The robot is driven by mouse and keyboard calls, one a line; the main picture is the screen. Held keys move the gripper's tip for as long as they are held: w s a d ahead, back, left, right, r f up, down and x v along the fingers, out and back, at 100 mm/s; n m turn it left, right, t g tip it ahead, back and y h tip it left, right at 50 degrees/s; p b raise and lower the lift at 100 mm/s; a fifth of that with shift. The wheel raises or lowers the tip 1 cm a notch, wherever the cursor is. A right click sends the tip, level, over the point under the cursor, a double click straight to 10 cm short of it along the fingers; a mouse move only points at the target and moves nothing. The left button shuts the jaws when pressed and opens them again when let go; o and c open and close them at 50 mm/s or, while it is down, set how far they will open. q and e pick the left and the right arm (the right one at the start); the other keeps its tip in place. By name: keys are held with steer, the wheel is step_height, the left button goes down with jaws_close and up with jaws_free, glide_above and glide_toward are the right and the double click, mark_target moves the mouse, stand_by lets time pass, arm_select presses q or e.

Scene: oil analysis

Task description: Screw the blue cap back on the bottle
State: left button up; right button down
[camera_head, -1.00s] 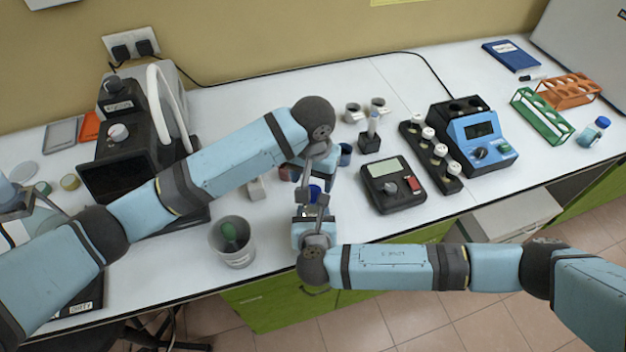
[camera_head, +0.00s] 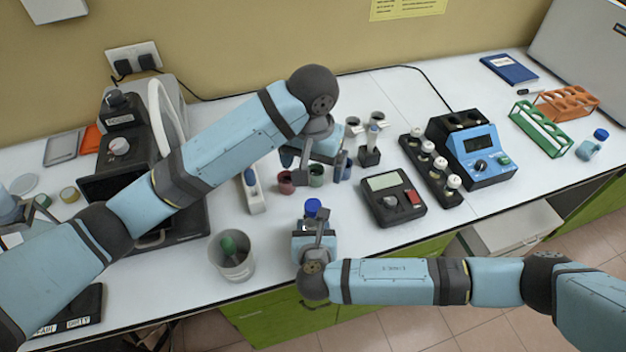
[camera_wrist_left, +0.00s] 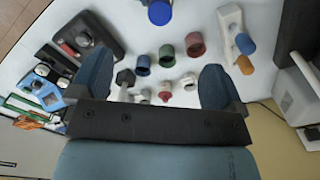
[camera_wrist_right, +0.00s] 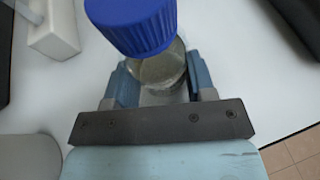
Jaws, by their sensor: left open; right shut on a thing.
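The blue cap (camera_head: 312,206) sits on top of the bottle, covering its mouth. In the right wrist view the cap (camera_wrist_right: 135,22) is large and close, over the clear glass bottle (camera_wrist_right: 160,72). My right gripper (camera_wrist_right: 160,82) is shut around the bottle's body and holds it upright near the table's front edge. How tightly the cap is threaded cannot be told. My left gripper (camera_head: 315,166) is open and empty, farther back above several small coloured cups. The cap (camera_wrist_left: 160,12) also shows at the top edge of the left wrist view, away from the left fingers.
A grey bin (camera_head: 232,258) stands left of the bottle. A black scale (camera_head: 392,198) is to the right, with a rack of white-capped vials (camera_head: 432,165) beyond. Small cups (camera_head: 286,186) stand behind the held bottle.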

arm_select(q)
step_height(320, 180, up, 4)
steer(key=shift+f, duration=0.2)
arm_select(e)
steer(key=shift+c, duration=1.9)
jaws_free()
arm_select(q)
steer(key=shift+f+b, duration=0.35)
arm_select(e)
steer(key=v, duration=1.3)
steer(key=shift+s+r, duration=0.2)
steer(key=shift+s, duration=0.15)
